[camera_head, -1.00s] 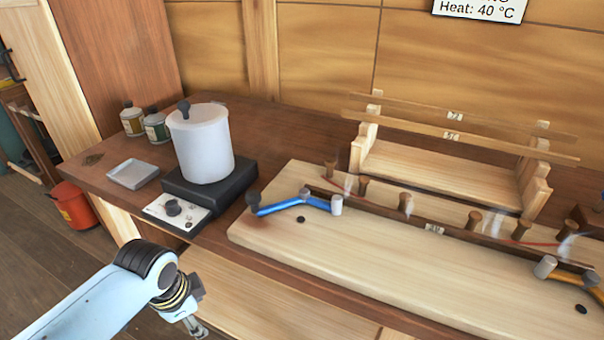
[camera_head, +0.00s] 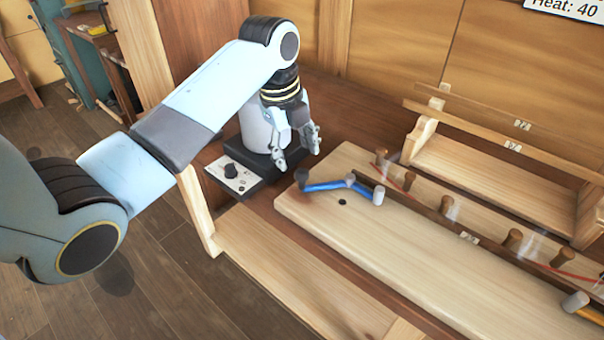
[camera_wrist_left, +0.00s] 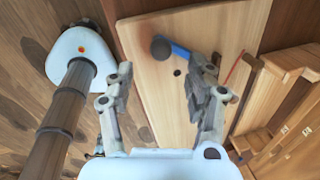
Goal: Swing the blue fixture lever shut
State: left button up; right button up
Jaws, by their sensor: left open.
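The blue fixture lever (camera_head: 325,186) lies at the left end of a pale wooden board (camera_head: 400,245). Its dark ball knob (camera_head: 303,175) points left, and a light grey cylinder (camera_head: 379,195) stands at its right end. My left gripper (camera_head: 297,158) is open and empty, pointing down, above and just behind the knob in the picture. In the left wrist view the blue lever (camera_wrist_left: 181,53) and its knob (camera_wrist_left: 160,47) show beyond the open fingers (camera_wrist_left: 160,72), apart from them. The right finger hides part of the lever there. My right gripper is not in view.
A white pot (camera_head: 255,128) on a black hot plate (camera_head: 238,175) stands behind and left of my left gripper, partly hidden by it. A wooden rack (camera_head: 500,175) stands behind. The board's front is clear.

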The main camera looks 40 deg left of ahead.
aim_at(300, 171)
pick_arm(q)
jog(key=f, duration=0.2)
jog(key=w+f, duration=0.1)
jog(key=f, duration=0.5)
jog(key=shift+w+d+f, duration=0.1)
jog(key=shift+w+d, duration=0.15)
jog(key=shift+c, duration=0.4)
grip_shut()
